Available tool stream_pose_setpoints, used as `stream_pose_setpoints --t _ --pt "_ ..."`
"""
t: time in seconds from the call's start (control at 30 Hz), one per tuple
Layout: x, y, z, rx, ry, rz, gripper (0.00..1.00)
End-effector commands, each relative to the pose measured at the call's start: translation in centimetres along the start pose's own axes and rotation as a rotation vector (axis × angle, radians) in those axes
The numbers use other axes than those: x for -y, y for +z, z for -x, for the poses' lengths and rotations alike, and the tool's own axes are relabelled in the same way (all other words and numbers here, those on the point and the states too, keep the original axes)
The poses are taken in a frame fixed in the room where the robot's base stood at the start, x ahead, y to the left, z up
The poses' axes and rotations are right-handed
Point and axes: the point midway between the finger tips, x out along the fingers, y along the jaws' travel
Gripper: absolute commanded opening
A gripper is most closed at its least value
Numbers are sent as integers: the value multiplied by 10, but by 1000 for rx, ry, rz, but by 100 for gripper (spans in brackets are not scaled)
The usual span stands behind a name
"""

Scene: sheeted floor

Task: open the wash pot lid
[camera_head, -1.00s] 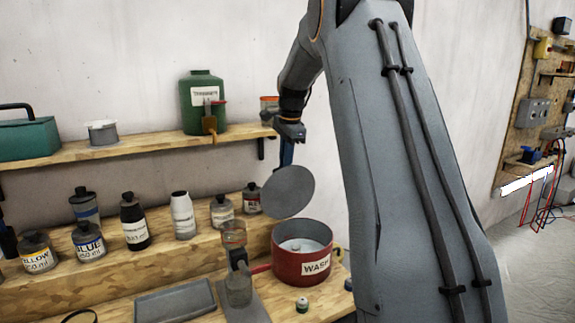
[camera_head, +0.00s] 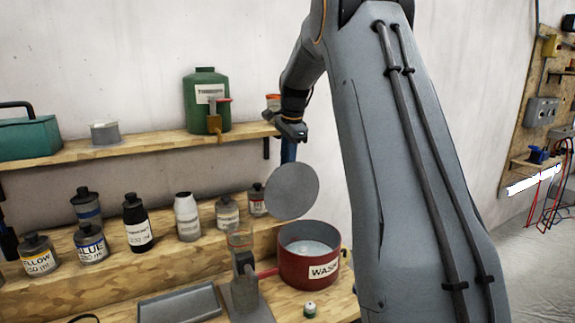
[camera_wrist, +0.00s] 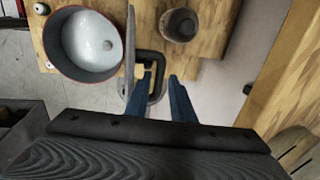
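The red wash pot (camera_head: 308,270), labelled WASH, stands on the bench with its top open and a pale inside showing. It also shows in the wrist view (camera_wrist: 72,68). The round grey lid (camera_head: 292,190) stands steeply tilted above the pot's back rim. In the wrist view the lid (camera_wrist: 130,45) is edge-on beside the pot. My gripper (camera_head: 289,150) points down at the lid's upper edge. Contact cannot be told.
A grey stand with a clear jar (camera_head: 243,265) is close left of the pot. Several paint bottles (camera_head: 137,232) line the step behind. A shelf above holds a green thinner jug (camera_head: 207,105). A grey tray (camera_head: 180,305) lies at the front. A small white-topped pot (camera_head: 310,310) stands before the wash pot.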

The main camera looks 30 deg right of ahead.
Motion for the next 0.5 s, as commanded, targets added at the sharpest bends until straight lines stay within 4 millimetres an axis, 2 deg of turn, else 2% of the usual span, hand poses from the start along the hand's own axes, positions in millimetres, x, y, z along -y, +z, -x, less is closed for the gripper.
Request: stream_pose_setpoints --t 0.3,0.5 --pt "-1 -2 2 0 0 -2 29" --pt "0 -2 24 -1 -3 -3 29"
